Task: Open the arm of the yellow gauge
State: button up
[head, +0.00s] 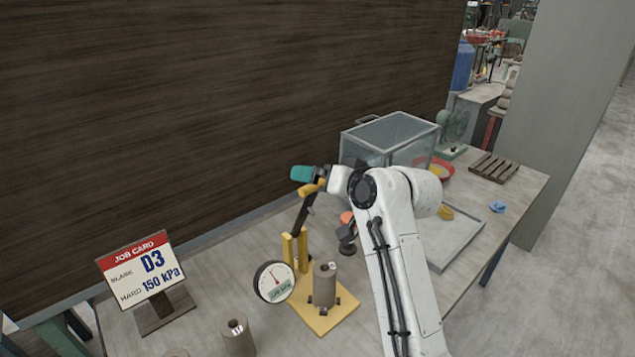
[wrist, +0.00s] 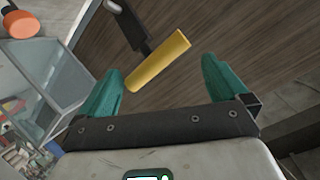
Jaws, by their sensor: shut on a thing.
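The yellow gauge (head: 338,316) stands on the bench, with a yellow base, two upright yellow posts and a round white dial (head: 273,281) at its left. Its black arm (head: 303,216) stands raised from the posts, leaning up and right to a yellow handle (head: 311,188). A grey-brown clay cylinder (head: 325,285) stands upright on the base, clear of the arm. In the wrist view the handle (wrist: 158,62) lies between the fingers, joined to the black arm.
A job card (head: 142,268) reading D3, hard 150 kPa, stands at left. More clay cylinders (head: 237,336) stand at the front. A clear box (head: 390,137), a grey tray (head: 465,237), a red bowl (head: 443,166) and a slatted rack (head: 494,167) are to the right. A dark wall rises behind.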

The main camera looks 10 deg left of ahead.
notch_tip(320, 180, up, 6)
jog(key=s+d, duration=0.2)
jog(key=shift+s+d+f, duration=0.15)
dwell(0.5)
dwell(0.4)
jog(key=b+v, duration=0.3)
jog(key=v, duration=0.7)
jog(key=shift+s+d, duration=0.25)
jog(key=shift+d, duration=0.05)
jog(key=s+d+f+m+g+h, duration=0.15)
jog(key=s+d+f, duration=0.3)
jog(key=f, duration=0.65)
jog(key=s+d+f+m+h+b, duration=0.1)
jog(key=s+d+f+h, duration=0.25)
jog(key=d+f, duration=0.45)
jog(key=s+d+f+m+g+h, duration=0.1)
jog(key=s+d+f, duration=0.3)
jog(key=f, duration=0.9)
jog(key=s+d+f+g+h, duration=0.1)
jog(key=s+d+f, duration=0.2)
jog(key=s, duration=0.6)
jog(key=s+d+f+g+h+b, duration=0.1)
jog(key=s+d+f, duration=0.3)
jog(key=s, duration=0.5)
jog(key=s+d+f+g+h, duration=0.3)
jog(key=s+d+f, duration=0.1)
jog(key=s+f, duration=0.3)
jog(key=s+m, duration=0.1)
jog(key=s, duration=0.1)
jog(key=shift+s, duration=0.3)
